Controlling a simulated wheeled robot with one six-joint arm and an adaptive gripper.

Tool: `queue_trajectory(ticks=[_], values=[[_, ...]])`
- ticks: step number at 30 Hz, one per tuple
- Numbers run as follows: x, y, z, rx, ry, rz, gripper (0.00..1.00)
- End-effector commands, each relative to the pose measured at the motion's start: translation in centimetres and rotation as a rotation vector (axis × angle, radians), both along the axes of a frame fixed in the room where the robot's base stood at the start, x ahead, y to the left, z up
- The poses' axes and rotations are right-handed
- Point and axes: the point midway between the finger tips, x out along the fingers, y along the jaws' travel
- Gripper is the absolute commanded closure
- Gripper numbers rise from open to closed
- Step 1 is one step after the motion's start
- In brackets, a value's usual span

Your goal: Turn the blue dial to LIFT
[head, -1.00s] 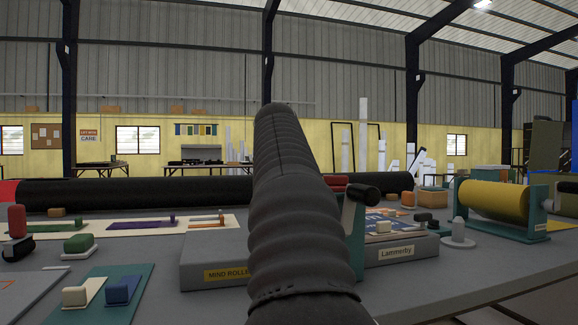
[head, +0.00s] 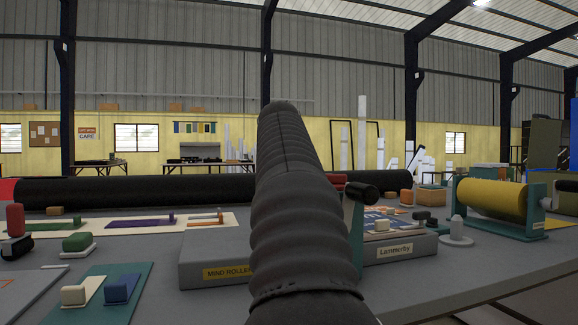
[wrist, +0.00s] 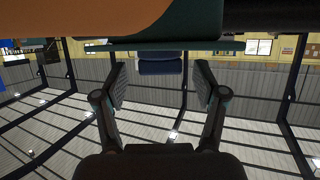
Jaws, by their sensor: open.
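No dial marked LIFT can be made out in either view. My gripper (wrist: 160,86) shows in the wrist view with its two fingers spread apart. A small dark blue block-like thing (wrist: 160,66) shows beyond and between the fingertips; I cannot tell whether it is the dial. Nothing is held between the fingers. In the head view my black arm rises in the middle and hides part of the grey press bed (head: 215,272) labelled MIND ROLLER and Lammerby. My gripper is hidden there.
A yellow roller (head: 492,200) on a green stand is at right. A long black roller (head: 130,190) lies behind. A green plate (head: 140,275) at front left bears a cream block (head: 74,294) and a blue block (head: 120,289). The grey tabletop at front right is clear.

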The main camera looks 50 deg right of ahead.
Motion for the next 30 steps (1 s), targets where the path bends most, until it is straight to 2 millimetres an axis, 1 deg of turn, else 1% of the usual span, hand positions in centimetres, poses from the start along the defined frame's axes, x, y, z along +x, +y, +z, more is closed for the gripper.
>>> queue_trajectory(ticks=[5,8,15,21,25,30], values=[[-0.4,0.5,0.3,-0.001,-0.002,0.001,0.29],[-1.1,1.4,0.8,-0.001,-0.003,0.001,0.29],[-3.9,4.8,2.6,-0.002,-0.001,0.001,0.29],[-5.9,7.2,3.9,-0.001,-0.002,0.001,0.29],[-6.6,8.1,4.3,0.0,0.0,0.001,0.29],[-7.1,8.5,4.6,0.0,0.0,0.0,0.29]])
